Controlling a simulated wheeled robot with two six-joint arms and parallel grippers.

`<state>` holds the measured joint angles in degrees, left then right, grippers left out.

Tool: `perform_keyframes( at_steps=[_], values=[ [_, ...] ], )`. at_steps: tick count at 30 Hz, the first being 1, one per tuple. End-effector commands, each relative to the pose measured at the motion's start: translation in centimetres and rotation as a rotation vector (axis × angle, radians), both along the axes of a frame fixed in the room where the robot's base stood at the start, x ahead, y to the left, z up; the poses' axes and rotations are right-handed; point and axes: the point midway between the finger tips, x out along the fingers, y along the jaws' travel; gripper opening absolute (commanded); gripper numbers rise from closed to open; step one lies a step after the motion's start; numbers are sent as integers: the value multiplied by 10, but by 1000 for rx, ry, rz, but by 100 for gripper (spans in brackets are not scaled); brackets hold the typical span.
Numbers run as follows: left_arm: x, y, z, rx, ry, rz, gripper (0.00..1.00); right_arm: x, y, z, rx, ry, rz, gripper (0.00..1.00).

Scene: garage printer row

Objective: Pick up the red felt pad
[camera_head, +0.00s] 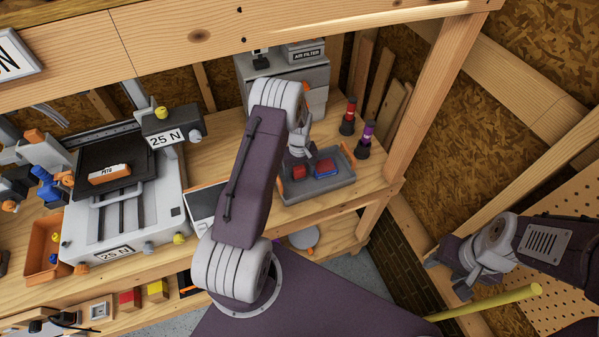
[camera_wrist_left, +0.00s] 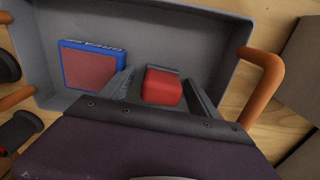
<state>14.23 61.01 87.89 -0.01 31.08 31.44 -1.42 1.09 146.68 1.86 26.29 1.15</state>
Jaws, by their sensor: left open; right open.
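A small red block with a grey back edge (camera_wrist_left: 162,88), which looks like the red felt pad, lies in a grey tray (camera_wrist_left: 190,32). It also shows in the head view (camera_head: 299,172). My left gripper (camera_wrist_left: 162,80) is open above the tray, with one finger on each side of the red block. I cannot tell whether the fingers touch it. A flat blue piece with a red face (camera_wrist_left: 90,68) lies left of the block in the left wrist view. My right gripper (camera_head: 462,278) is open and empty, away from the bench at the right.
The tray has orange handles (camera_wrist_left: 268,75). A red bottle (camera_head: 348,117) and a purple bottle (camera_head: 366,137) stand behind it. A grey air filter box (camera_head: 312,75) is at the back. A printer (camera_head: 155,205) stands left, and a wooden post (camera_head: 436,95) rises at right.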

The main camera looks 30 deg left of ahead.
Motion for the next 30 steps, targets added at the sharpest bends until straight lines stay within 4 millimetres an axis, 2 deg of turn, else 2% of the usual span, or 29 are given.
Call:
perform_keyframes(
  at_steps=[2, 6, 9, 16, 20, 26, 30],
  values=[
    [0, 0, 0, 0, 0, 0, 68, 0, 0, 0, 0, 0, 0, 50],
    [0, 0, 0, 0, 0, 0, 29, 0, 0, 0, 0, 0, 0, 50],
    [0, 0, 0, 0, 0, 0, 4, 0, 0, 0, 0, 0, 0, 50],
    [0, 0, 1, 0, 0, 0, 4, 0, 0, -1, 0, 0, 0, 50],
    [1, 0, 9, 1, -2, 0, 4, 0, 0, -3, 0, 0, 0, 50],
    [2, 1, 40, 1, -6, 0, 4, 0, 0, -12, 0, 0, 0, 50],
    [-19, -24, 58, 0, -1, -5, 4, 0, 0, -18, 0, 0, 0, 50]
  ],
)
